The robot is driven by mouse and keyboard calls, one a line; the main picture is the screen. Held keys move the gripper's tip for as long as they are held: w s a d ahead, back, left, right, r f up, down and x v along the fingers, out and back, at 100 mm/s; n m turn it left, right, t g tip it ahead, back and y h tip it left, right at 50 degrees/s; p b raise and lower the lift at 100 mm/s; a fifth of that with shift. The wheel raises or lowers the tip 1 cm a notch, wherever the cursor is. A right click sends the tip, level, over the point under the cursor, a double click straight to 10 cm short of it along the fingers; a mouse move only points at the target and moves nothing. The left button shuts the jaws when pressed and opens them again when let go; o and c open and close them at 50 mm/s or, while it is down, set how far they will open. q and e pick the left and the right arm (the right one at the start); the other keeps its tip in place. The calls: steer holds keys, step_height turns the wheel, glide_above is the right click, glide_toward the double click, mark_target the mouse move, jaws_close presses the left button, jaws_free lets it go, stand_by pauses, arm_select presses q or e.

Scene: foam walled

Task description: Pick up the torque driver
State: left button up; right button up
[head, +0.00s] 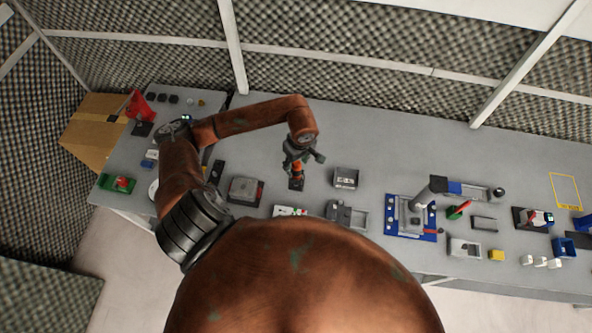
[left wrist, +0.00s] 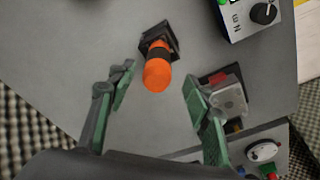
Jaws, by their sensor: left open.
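The torque driver (left wrist: 157,73) shows in the left wrist view as an orange handle with a dark band, standing in a small black holder (left wrist: 160,38). In the head view the driver's orange handle (head: 297,167) shows just below my left gripper (head: 299,155), partly hidden by it. My left gripper also shows in the left wrist view (left wrist: 158,95), with its green-padded fingers open and apart on either side of the handle's line. The handle lies between and a little beyond the fingertips, and no touch shows. My right gripper is not in view.
On the grey bench, a silver and red block (head: 245,190) lies left of the driver and a grey metal box (head: 346,178) lies right. A device marked N m (left wrist: 247,14) and a panel with a knob (left wrist: 264,151) are near. A blue-edged fixture (head: 390,215) stands further right.

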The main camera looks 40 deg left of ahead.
mark_target(297, 174)
arm_select(q)
steer(key=f, duration=0.1)
steer(key=f+p, duration=0.1)
steer(key=f, duration=0.2)
steer(key=shift+w+f+p, duration=0.25)
steer(key=shift+w+p, duration=0.05)
steer(key=shift+p, duration=0.1)
steer(key=shift+a+f, duration=0.1)
steer(key=shift+f, duration=0.25)
jaws_close()
